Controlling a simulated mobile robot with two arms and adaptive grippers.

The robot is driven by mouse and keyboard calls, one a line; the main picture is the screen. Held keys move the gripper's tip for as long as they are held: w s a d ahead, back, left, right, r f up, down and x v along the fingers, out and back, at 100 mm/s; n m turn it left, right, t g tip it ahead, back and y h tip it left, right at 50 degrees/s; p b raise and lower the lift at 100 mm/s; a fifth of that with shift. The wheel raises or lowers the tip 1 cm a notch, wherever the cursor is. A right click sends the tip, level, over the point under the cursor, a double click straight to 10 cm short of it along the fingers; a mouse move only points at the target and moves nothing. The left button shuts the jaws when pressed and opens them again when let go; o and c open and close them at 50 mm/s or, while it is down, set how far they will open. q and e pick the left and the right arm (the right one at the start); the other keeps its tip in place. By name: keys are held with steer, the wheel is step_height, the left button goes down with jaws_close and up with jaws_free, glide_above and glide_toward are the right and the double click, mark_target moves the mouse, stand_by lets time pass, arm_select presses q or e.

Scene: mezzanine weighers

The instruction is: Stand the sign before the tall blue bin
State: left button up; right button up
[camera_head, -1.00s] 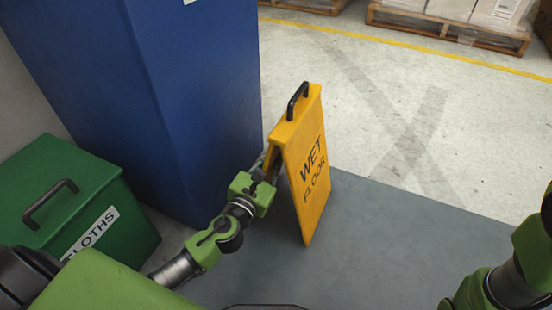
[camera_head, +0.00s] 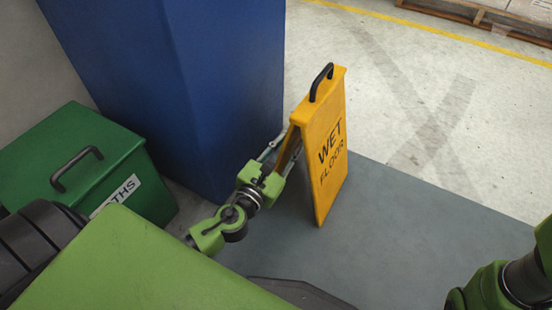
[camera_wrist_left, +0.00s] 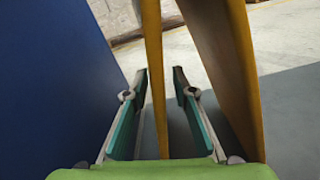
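The yellow sign (camera_head: 331,165), marked WET FLOOR and with a black handle on top, stands upright on the grey floor, just right of the tall blue bin (camera_head: 200,90). My left gripper (camera_head: 283,146) is at the sign's left side, between it and the bin. In the left wrist view the fingers (camera_wrist_left: 160,78) are apart, with one yellow panel (camera_wrist_left: 155,60) between them and clearance showing on both sides. The sign's other panel (camera_wrist_left: 228,70) is outside the right finger. Only part of my right arm shows at the right edge; its gripper is out of view.
A green lidded box (camera_head: 75,165) with a black handle and a partly hidden label stands left of the blue bin. Grey floor (camera_head: 420,230) is clear right of the sign. Beyond it are pale concrete, a yellow line and a wooden pallet (camera_head: 490,20).

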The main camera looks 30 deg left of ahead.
mark_target(279, 159)
arm_select(q)
steer(key=s, duration=0.8)
steer(key=shift+a, duration=0.1)
